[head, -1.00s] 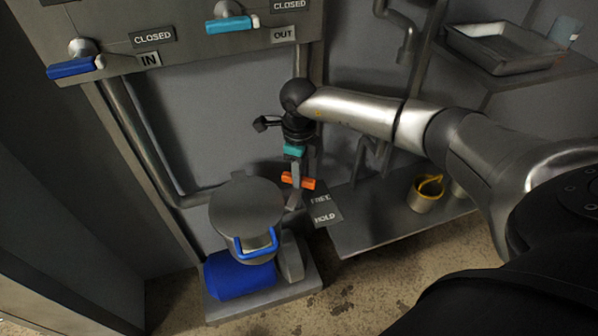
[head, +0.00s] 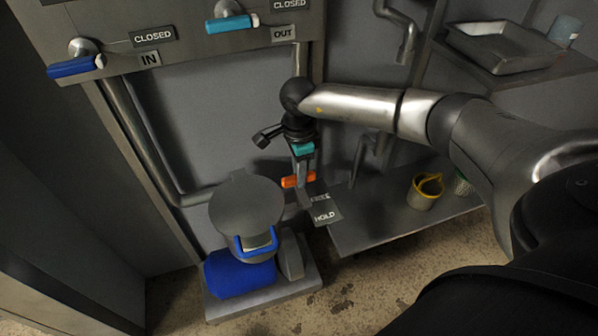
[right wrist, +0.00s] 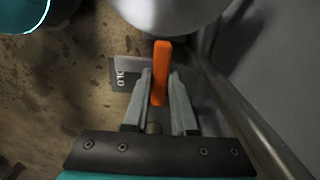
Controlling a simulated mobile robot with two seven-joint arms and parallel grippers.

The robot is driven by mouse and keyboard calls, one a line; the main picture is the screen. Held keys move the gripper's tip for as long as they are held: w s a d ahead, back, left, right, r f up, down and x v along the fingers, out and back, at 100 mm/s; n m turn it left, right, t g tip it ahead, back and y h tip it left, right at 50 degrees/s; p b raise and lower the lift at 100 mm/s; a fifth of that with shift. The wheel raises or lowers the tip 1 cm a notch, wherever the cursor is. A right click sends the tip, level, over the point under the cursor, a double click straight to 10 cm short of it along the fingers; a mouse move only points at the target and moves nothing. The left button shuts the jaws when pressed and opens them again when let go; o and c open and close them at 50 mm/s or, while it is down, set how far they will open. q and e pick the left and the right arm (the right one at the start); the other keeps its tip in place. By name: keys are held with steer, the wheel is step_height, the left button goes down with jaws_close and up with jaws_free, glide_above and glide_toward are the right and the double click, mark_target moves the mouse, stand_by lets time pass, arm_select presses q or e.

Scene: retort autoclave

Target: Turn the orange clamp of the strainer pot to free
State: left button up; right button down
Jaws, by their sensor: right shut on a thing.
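The strainer pot (head: 245,203) is a grey vessel with a round flat lid, at the lower left of centre in the head view. Its orange clamp (head: 291,182) is a short bar at the pot's right side, beside a plate with FREE and HOLD labels (head: 325,216). My right gripper (head: 303,182) comes down from above and is shut on the clamp. In the right wrist view the clamp (right wrist: 161,60) stands between the two fingers (right wrist: 160,88). The gripper partly covers the FREE label in the head view. My left gripper is not in view.
A blue handle (head: 256,243) is at the pot's front, above a blue rounded body (head: 238,276). A panel with blue (head: 76,68) and light-blue (head: 232,24) levers is above. A shelf at right holds a yellow-rimmed cup (head: 425,192).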

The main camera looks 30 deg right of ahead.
stand_by(0.4)
steer(key=c, duration=0.7)
jaws_free()
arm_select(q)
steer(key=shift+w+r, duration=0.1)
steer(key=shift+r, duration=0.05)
arm_select(e)
steer(key=shift+r, duration=0.1)
steer(key=shift+r, duration=0.3)
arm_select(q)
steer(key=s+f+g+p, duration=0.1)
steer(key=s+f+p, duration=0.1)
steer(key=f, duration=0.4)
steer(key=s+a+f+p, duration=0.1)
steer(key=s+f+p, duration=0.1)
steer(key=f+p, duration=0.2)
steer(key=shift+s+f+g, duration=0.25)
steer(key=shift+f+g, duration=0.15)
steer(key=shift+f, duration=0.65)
arm_select(e)
steer(key=shift+r, duration=7.25)
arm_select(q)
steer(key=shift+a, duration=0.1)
